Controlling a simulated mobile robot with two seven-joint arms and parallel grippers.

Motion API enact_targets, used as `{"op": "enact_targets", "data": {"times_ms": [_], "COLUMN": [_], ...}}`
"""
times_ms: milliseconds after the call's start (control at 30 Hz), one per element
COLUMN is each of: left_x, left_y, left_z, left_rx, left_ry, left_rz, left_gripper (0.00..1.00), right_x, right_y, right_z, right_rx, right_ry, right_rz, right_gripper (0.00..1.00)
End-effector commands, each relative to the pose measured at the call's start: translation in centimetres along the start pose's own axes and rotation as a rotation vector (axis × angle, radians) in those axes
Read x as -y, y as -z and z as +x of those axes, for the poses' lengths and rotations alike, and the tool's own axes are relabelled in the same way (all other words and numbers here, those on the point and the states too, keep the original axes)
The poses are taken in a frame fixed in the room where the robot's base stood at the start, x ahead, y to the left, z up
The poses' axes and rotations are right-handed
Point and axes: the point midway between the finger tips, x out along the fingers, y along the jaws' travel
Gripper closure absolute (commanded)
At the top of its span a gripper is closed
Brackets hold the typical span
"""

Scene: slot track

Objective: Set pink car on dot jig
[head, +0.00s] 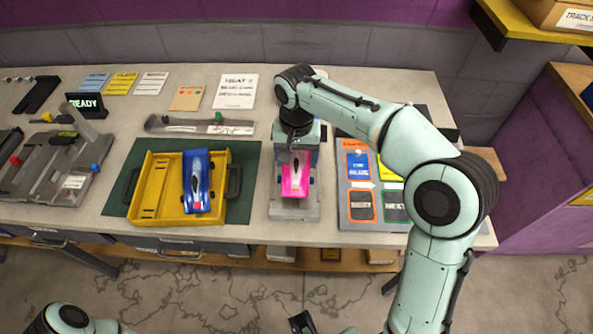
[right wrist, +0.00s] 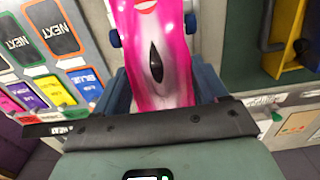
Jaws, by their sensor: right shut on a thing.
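The pink car (head: 295,180) has a white stripe and sits over the grey jig (head: 294,211) at the middle of the bench. My right gripper (head: 294,164) comes down from behind and is shut on the car. In the right wrist view the pink car (right wrist: 160,50) lies between the fingers of my right gripper (right wrist: 163,88), with a dark cockpit mark facing up. I cannot tell whether the car rests on the jig or hangs just above it; its underside and any dot are hidden. A dark part of what looks like my left gripper (head: 303,322) shows at the bottom edge; its jaws are unclear.
A yellow tray (head: 147,209) with a blue car (head: 196,180) stands on a green mat (head: 247,196) left of the jig. A grey board with coloured labels (head: 363,227) lies right of it. A grey fixture (head: 52,178) and READY sign (head: 85,104) stand farther left.

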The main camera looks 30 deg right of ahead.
Motion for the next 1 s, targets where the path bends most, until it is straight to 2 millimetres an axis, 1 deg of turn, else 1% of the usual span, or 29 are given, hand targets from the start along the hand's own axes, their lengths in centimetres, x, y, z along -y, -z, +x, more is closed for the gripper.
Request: {"op": "enact_targets", "data": {"times_ms": [133, 300, 400, 700, 1000], "left_x": [0.1, 0.3, 0.3, 0.3, 0.5], "left_y": [0.0, -0.1, -0.1, -0.1, -0.1], "left_z": [0.2, 0.7, 0.8, 0.8, 1.3], "left_rx": [0.001, 0.002, 0.003, 0.003, 0.004], "left_ry": [0.0, 0.001, 0.001, 0.001, 0.001], "left_rz": [0.0, -0.001, -0.001, -0.001, -0.001], "left_gripper": [0.2, 0.2, 0.2, 0.2, 0.2], "right_x": [0.0, 0.0, 0.0, 0.0, 0.0], "right_y": [0.0, 0.0, 0.0, 0.0, 0.0], "right_z": [1.2, 3.9, 4.7, 4.8, 5.8], "right_rx": [0.0, 0.002, 0.0, -0.001, -0.001], "right_ry": [-0.001, -0.002, 0.0, 0.001, 0.001], "right_rz": [-0.001, -0.001, -0.001, 0.0, -0.001], "right_gripper": [0.65, 0.65, 0.65, 0.65, 0.65]}}
